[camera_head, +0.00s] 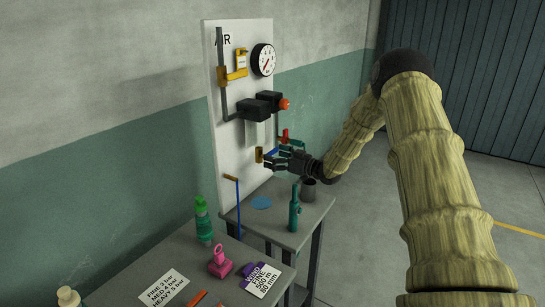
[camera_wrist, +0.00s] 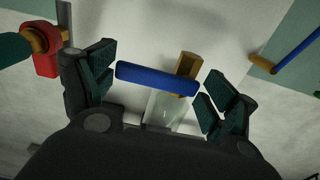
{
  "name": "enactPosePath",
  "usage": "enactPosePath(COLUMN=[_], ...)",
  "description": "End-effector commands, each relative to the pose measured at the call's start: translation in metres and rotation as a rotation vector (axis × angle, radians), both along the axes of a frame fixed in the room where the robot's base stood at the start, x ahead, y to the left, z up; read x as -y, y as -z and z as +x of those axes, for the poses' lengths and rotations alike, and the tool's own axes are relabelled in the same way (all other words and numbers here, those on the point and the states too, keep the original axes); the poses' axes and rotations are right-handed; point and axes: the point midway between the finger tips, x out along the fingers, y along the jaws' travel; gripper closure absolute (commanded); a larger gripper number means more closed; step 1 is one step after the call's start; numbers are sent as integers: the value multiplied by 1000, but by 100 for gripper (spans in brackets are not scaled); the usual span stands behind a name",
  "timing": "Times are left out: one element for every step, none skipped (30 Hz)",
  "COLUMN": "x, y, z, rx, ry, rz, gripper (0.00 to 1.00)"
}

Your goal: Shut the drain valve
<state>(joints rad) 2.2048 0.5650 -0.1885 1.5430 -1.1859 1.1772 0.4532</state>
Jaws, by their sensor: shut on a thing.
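The drain valve has a brass body (camera_head: 259,155) and a blue bar handle (camera_head: 271,153), low on the white panel below a clear bowl. In the wrist view the blue handle (camera_wrist: 155,78) lies crosswise between my fingers, slightly tilted, with the brass body (camera_wrist: 187,65) behind its right end. My gripper (camera_head: 286,158) is at the panel, shut on the blue handle, with one dark green finger near each end. In the wrist view my gripper (camera_wrist: 160,90) shows some light at the finger edges, so exact contact is hard to see.
A red-handled valve (camera_head: 284,135) sits just above my gripper. The panel (camera_head: 226,100) also carries a gauge (camera_head: 263,60) and black regulator blocks (camera_head: 258,106). Below, the table holds a teal tool (camera_head: 294,210) and dark cup (camera_head: 308,190).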

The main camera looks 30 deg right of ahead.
Motion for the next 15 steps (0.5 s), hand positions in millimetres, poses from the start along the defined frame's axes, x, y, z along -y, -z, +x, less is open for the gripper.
enactPosePath(x=[-1,-1,-1,-2,-2,-2,-2,-2,-2,-2,-1,-1,0,0,0], y=[-8,-8,-8,-8,-8,-8,-8,-8,-8,-7,-7,-6,-6,-5,-5], z=[4,4,4,4,4,4,4,4,4,3,3,2,2,2,1], rx=[10,10,11,11,11,11,11,11,10,9,8,8,7,7,6], ry=[0,0,0,0,-1,-1,-1,-1,-1,-1,0,1,1,1,1], rz=[6,6,7,8,7,7,7,7,6,6,5,5,5,5,4], gripper=[57,57,57,57,12,5,0,0,0,0,0,0,0,0,0])
